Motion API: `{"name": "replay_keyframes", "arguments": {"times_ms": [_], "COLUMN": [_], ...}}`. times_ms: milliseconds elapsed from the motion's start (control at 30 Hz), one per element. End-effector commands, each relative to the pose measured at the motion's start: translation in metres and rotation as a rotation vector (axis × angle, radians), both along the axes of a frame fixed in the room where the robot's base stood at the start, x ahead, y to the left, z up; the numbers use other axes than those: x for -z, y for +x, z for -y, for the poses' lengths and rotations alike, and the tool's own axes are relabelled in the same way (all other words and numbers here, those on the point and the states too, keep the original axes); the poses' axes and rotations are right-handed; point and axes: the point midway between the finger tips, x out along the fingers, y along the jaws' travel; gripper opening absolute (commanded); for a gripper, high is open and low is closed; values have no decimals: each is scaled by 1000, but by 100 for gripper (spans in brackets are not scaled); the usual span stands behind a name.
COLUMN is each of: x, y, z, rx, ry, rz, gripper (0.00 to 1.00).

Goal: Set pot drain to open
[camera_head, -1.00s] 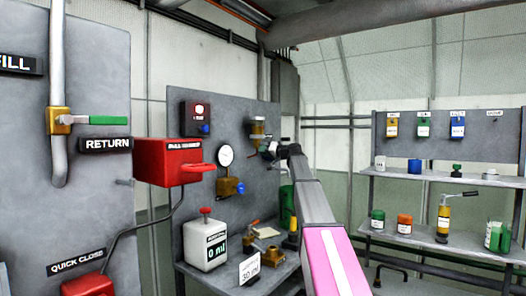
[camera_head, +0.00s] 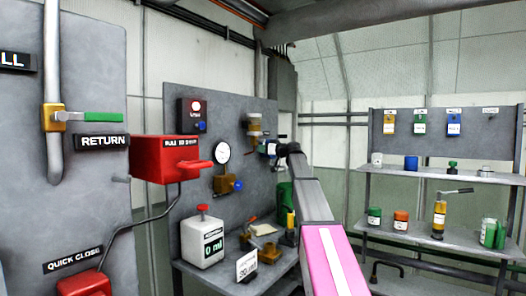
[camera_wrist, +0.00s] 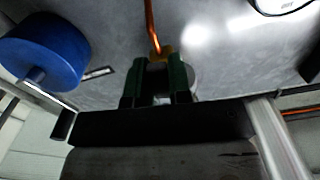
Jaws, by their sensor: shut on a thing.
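The pot (camera_head: 254,126), with a brass-coloured body and a pale bowl, is mounted on the upper right of the grey panel. My gripper (camera_head: 270,149) is close to the panel, just below and right of the pot. Its wrist partly blocks the head view there. In the wrist view, the two green fingers (camera_wrist: 159,78) are close together at a small brass fitting (camera_wrist: 160,52) at the end of an orange rod (camera_wrist: 152,22). The gripped part is mostly hidden between them. I cannot tell the drain's position.
A blue round knob (camera_wrist: 45,52) is left of the fingers in the wrist view. A gauge (camera_head: 222,152) and a brass valve with a blue knob (camera_head: 238,186) sit left of the arm. A bench (camera_head: 225,277) below holds a white container (camera_head: 202,243). Shelves (camera_head: 438,176) stand right.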

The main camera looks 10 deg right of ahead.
Motion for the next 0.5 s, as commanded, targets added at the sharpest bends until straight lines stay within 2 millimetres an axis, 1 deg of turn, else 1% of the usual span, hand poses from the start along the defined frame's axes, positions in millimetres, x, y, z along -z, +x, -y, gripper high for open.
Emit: {"name": "replay_keyframes", "arguments": {"times_ms": [300,333,367,400,500], "x": [1,1,1,1,0], "y": [-1,-1,-1,-1,-1], "z": [1,1,1,0,0], "rx": [0,0,0,0,0], "ry": [-2,-2,-1,-1,-1], "rz": [-1,-1,-1,-1,-1], "gripper": [0,29,39,45,45]}}
